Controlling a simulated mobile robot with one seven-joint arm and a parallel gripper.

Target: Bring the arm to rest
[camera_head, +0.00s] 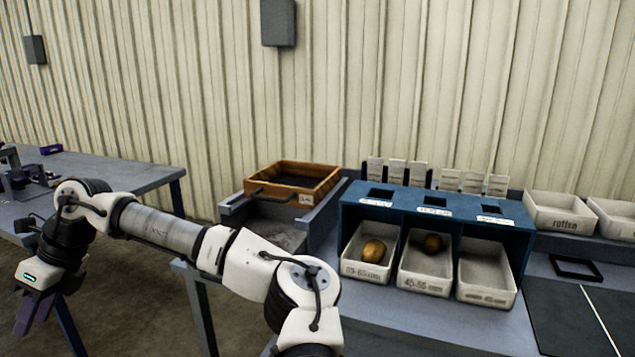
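My arm, white and grey, reaches across the lower left of the head view from the bottom centre. My gripper (32,318) hangs at its end at the far left, with dark purple fingers pointing down. It is beside the left table, over the floor, well away from the bins and potatoes. The fingers are small and seen at an angle, so I cannot tell whether they are apart. I see nothing held between them.
A blue stand (440,221) holds three white bins; the left and middle hold a potato (374,251) and another potato (433,243), the right looks empty. A wooden tray (325,187) stands left of it. The left table (120,172) is near my arm.

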